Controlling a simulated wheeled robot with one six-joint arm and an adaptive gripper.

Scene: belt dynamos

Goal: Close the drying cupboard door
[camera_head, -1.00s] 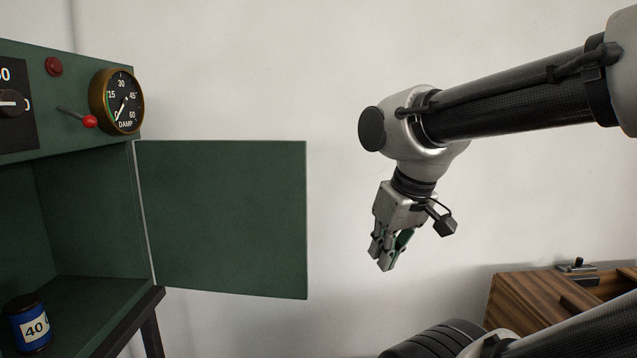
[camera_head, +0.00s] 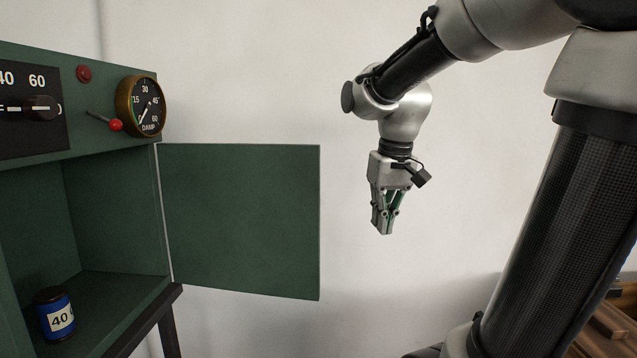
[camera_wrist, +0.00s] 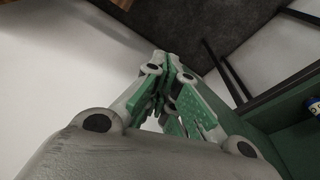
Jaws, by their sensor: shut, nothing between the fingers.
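The drying cupboard (camera_head: 115,215) is a dark green box at the left in the head view. Its door (camera_head: 240,220) is a flat green panel, swung wide open to the right from its hinge edge. Inside the cupboard stands a dark jar (camera_head: 55,314) with a blue and white label reading 40. My gripper (camera_head: 383,228) hangs pointing down to the right of the door's free edge, apart from it in the picture. Its fingers are shut and empty. In the wrist view the fingers (camera_wrist: 165,85) come together, with green cupboard surfaces at the right.
The cupboard's top panel carries a gauge marked DAMP (camera_head: 141,107), a red-tipped lever (camera_head: 115,125), a red button (camera_head: 84,74) and a dark knob (camera_head: 42,108). A dark stand (camera_head: 166,325) supports it. Wooden furniture (camera_head: 600,335) shows at the lower right. A plain wall is behind.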

